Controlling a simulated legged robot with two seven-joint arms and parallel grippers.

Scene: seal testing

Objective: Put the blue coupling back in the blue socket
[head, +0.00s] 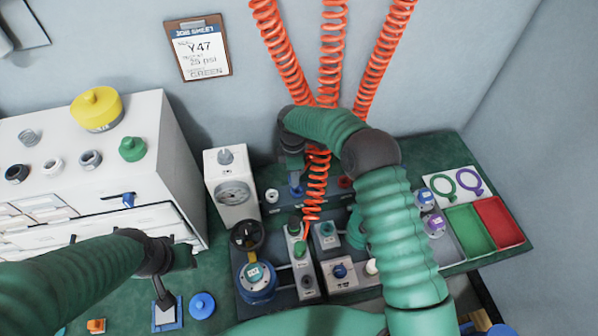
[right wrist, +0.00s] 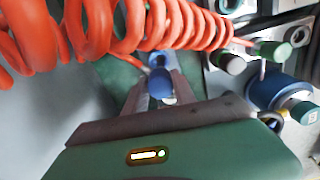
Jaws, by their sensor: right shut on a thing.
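My right gripper (head: 294,172) points down over the rear strip of the dark test rig. Its fingers (right wrist: 160,92) are shut on the blue coupling (right wrist: 159,82) in the right wrist view. A blue part (head: 295,189) shows just under that gripper in the head view. I cannot tell there how much is coupling and how much is blue socket, or whether the coupling is seated. My left gripper (head: 165,300) hangs at the lower left, over a small blue-edged pad (head: 168,314). Its finger gap is too small to read.
Orange coiled hoses (head: 331,50) hang from above, one passing close beside my right gripper. A white gauge box (head: 233,190) stands left of it. A red socket (head: 345,182) and a white one (head: 272,196) flank the blue part. Green and red trays (head: 497,222) lie right.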

